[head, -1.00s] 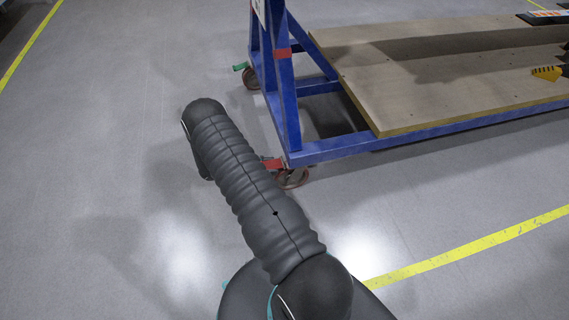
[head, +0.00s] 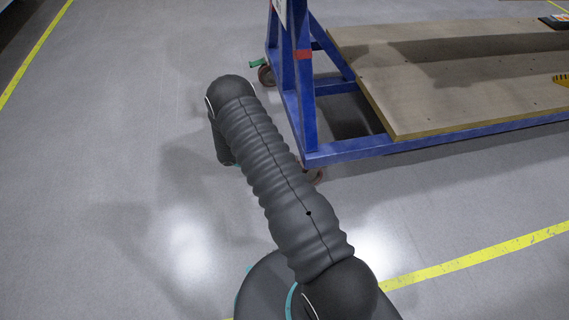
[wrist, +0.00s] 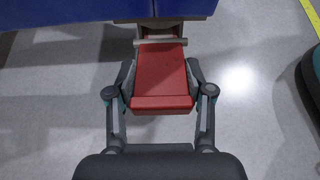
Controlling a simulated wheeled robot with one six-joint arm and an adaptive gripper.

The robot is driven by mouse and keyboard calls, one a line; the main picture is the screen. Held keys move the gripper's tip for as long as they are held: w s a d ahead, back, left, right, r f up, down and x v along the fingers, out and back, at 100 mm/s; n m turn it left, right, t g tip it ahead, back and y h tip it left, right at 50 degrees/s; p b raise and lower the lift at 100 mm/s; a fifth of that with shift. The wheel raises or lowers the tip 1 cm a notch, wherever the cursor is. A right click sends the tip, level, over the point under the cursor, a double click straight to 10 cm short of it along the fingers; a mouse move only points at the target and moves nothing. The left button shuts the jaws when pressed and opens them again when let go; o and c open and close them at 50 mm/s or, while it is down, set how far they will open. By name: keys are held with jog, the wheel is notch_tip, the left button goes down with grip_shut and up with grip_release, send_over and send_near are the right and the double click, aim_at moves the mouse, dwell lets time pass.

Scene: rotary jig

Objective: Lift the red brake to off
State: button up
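The red brake (wrist: 162,82) is a flat red pedal in the middle of the wrist view, under the edge of the blue frame (wrist: 90,12). My gripper (wrist: 160,82) is at it, with one dark finger on each side of the pedal. The fingers are spread wide; the gaps to the pedal's sides look very small, and I cannot tell whether they touch. In the head view the brake is hidden behind my arm, and only part of its reddish caster wheel (head: 314,176) shows.
The blue jig frame (head: 350,150) carries a wooden deck (head: 430,75) on the right. Another caster with a green brake (head: 257,63) stands at the back. Grey floor with yellow lines (head: 480,251) is clear to the left and front.

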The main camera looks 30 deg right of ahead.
jog(key=o, duration=0.3)
jog(key=shift+w, duration=0.15)
jog(key=shift+o, duration=0.2)
jog(key=v, duration=1.2)
